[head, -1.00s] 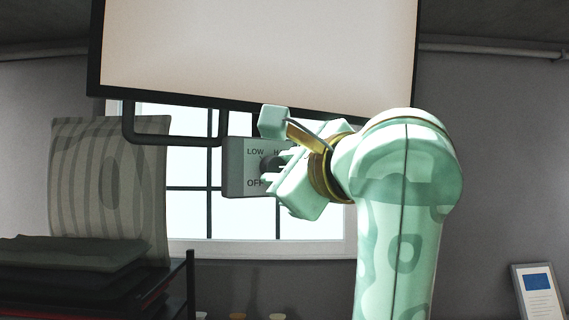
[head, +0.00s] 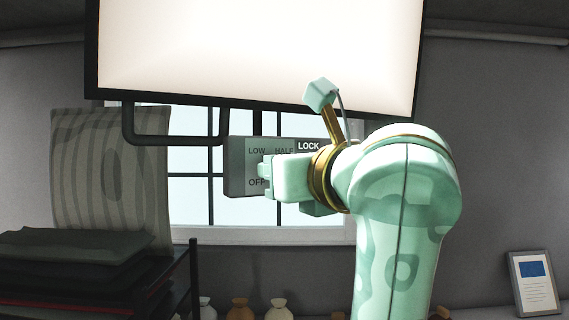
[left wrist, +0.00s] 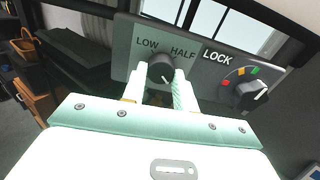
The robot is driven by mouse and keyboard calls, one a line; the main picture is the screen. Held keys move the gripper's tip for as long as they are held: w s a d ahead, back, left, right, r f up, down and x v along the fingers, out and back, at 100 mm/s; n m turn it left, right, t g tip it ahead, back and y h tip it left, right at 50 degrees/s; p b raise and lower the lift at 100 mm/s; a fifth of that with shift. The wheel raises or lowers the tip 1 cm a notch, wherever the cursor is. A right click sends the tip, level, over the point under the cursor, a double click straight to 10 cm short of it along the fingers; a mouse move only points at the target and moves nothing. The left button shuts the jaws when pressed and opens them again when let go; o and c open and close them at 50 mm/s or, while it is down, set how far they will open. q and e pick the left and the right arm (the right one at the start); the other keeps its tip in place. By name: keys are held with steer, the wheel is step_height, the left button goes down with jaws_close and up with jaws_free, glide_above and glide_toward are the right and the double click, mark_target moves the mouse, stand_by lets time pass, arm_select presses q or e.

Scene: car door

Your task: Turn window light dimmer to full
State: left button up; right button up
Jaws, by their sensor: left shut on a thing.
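The grey control box (head: 240,158) hangs below the light panel, with OFF, LOW and HALF lettering visible. My left gripper (head: 266,172) reaches its face from the right and covers the dimmer knob in the head view. In the left wrist view the black dimmer knob (left wrist: 160,66) sits under LOW and HALF, between the fingers of my left gripper (left wrist: 160,84), which is shut on it. The light panel (head: 260,55) glows nearly white. The knob's pointer direction is unclear, and no FULL label shows. My right gripper is not in view.
A second knob, the LOCK knob (left wrist: 252,92), with coloured marks sits to the right on the same box. A black bar handle (head: 175,140) hangs left of the box. A dark rack (head: 90,270) with folded cloth stands lower left. A framed sheet (head: 536,284) stands right.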

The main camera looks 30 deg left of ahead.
arm_select(q)
steer(key=shift+m, duration=0.4)
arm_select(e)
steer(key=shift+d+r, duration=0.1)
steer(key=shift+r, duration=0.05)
arm_select(q)
steer(key=o, duration=1)
